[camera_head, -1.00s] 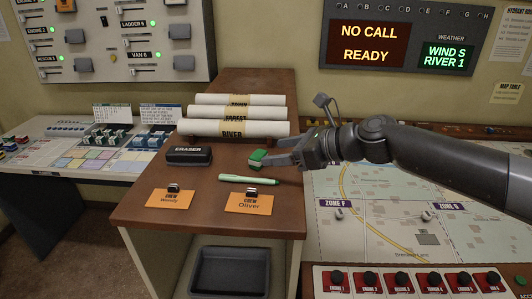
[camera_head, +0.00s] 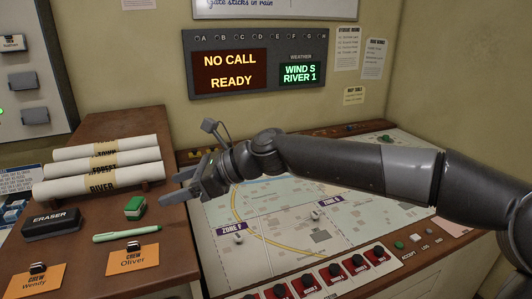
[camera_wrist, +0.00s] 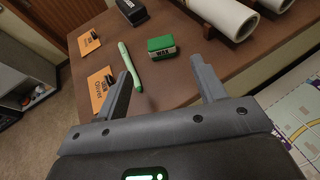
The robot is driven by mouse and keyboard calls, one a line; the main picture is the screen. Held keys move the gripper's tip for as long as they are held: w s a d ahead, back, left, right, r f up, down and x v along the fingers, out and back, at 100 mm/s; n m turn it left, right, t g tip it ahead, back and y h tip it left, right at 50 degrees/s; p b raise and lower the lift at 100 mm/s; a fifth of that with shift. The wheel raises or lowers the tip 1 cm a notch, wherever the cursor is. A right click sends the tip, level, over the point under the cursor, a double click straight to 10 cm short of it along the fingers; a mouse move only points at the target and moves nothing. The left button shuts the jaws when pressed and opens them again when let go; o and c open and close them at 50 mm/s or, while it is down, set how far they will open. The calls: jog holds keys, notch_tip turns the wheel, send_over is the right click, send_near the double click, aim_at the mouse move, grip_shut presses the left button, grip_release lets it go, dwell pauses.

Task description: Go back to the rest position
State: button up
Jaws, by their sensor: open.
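My gripper (camera_head: 178,187) is open and empty in the head view, at the right edge of the brown cabinet top. In the wrist view its two fingers (camera_wrist: 165,88) are spread apart with nothing between them. A small green block (camera_head: 135,207) rests on the cabinet top beyond the fingertips. It also shows in the wrist view (camera_wrist: 161,45), clear of both fingers. My arm reaches in from the right above the map table.
The cabinet top (camera_head: 178,245) also holds a light green marker (camera_head: 127,234), a black eraser (camera_head: 51,222), two orange crew cards (camera_head: 133,260) and several rolled maps (camera_head: 100,178). The map table (camera_head: 280,245) lies right, with red buttons (camera_head: 333,271) along its front. A display (camera_head: 255,70) reads "NO CALL READY".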

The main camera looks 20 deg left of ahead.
jog(key=w+d+f+n+t+h, duration=0.3)
jog(key=w+d+f+t, duration=0.25)
jog(key=w+f, duration=0.35)
jog(key=d+f+n+t+h, duration=0.25)
jog(key=d+f+h, duration=0.2)
jog(key=d, duration=0.75)
jog(key=s+d+r+n+t+h, duration=0.1)
jog(key=s+d+n+h, duration=0.1)
jog(key=d, duration=0.8)
jog(key=s+d+r+n+t+h, duration=0.1)
jog(key=s+d+n+h, duration=0.15)
jog(key=d, duration=0.85)
jog(key=s+d+n+t, duration=0.1)
jog(key=s+d+n, duration=0.2)
jog(key=s+d, duration=0.7)
jog(key=d, duration=0.3)
jog(key=shift+d+h, duration=0.15)
jog(key=shift+h, duration=0.15)
jog(key=shift+c, duration=0.3)
